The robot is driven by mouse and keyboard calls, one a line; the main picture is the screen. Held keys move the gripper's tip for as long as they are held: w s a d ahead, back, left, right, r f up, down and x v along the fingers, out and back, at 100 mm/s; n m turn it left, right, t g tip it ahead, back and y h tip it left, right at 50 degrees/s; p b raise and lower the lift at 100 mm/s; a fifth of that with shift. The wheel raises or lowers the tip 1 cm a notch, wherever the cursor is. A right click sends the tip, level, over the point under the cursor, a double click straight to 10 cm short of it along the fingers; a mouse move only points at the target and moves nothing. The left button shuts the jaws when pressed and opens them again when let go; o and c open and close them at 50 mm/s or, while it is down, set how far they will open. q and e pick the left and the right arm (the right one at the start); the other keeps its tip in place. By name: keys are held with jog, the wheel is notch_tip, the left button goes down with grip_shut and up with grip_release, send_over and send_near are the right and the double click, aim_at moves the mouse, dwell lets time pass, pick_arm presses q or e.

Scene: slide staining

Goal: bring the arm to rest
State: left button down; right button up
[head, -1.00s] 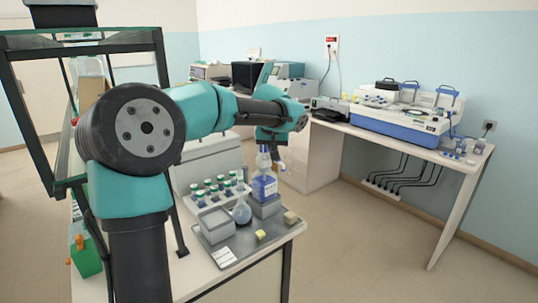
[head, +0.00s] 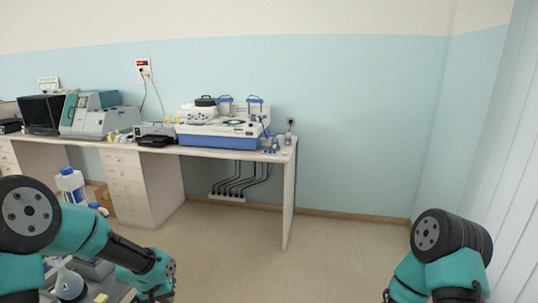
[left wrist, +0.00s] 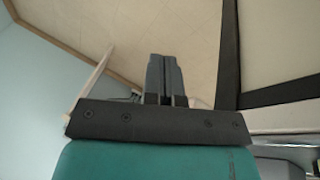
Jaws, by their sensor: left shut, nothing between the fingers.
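My left arm comes in at the lower left of the head view, with its left gripper (head: 156,294) cut off by the bottom edge. In the left wrist view, the two dark fingers of the left gripper (left wrist: 164,76) lie side by side, shut, with nothing between them. They point out over bare floor. My right arm (head: 450,262) shows at the lower right of the head view. Its gripper is below the picture and hidden.
A white bench (head: 288,160) carries a blue-and-white machine (head: 220,130) along the wall. The floor (head: 330,255) between my arms is clear.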

pick_arm(q)
jog(key=s+d+f+g, duration=0.1)
jog(key=s+d+f, duration=0.3)
jog(key=s+f, duration=0.5)
jog(key=s+d+f+h, duration=0.1)
jog(key=s+d+f, duration=0.4)
jog(key=s+f, duration=0.4)
jog(key=s, duration=0.3)
jog(key=shift+d+f+g, duration=0.15)
jog(key=shift+g, duration=0.25)
